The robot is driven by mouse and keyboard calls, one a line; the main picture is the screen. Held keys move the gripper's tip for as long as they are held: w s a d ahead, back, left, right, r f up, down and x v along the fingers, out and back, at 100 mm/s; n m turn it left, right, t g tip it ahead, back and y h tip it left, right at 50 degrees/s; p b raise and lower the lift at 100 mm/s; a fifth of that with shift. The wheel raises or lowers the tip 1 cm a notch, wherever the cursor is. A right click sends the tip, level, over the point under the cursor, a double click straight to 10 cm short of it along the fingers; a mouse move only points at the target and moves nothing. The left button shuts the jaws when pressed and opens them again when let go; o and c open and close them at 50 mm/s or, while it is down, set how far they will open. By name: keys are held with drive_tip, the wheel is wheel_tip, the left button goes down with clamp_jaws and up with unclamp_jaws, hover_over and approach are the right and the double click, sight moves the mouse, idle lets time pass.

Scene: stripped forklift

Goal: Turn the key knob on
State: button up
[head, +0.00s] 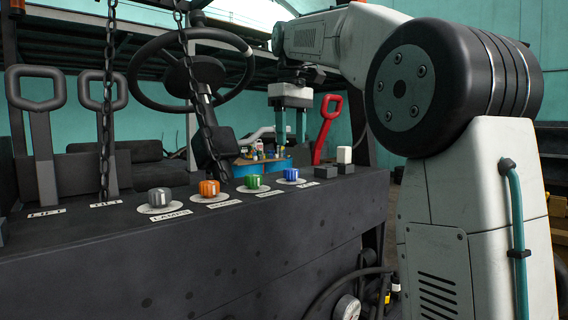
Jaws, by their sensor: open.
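Several round knobs stand in a row on the dark console (190,265): a grey knob (159,197), an orange knob (209,188), a green knob (253,182) and a blue knob (291,174). Each sits on a pale disc with a label in front. The grey one's label seems to read LAMPS; the others are too small to read, so I cannot tell which is the key knob. My gripper (291,143) points down with its teal fingers apart and empty. It appears above and behind the blue knob, not touching it.
A red lever handle (326,128) stands right of my gripper, with a white-capped switch (344,155) nearby. A blue tray (262,167) of small items lies behind the knobs. A steering wheel (191,69), hanging chains (107,100) and two grey levers (38,130) are at left.

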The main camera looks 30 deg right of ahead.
sight(291, 169)
drive_tip(key=shift+w+f, duration=0.2)
drive_tip(key=shift+f, duration=0.05)
wheel_tip(291, 169, down, 7)
drive_tip(key=shift+c, duration=0.4)
drive_tip(key=c, duration=0.9)
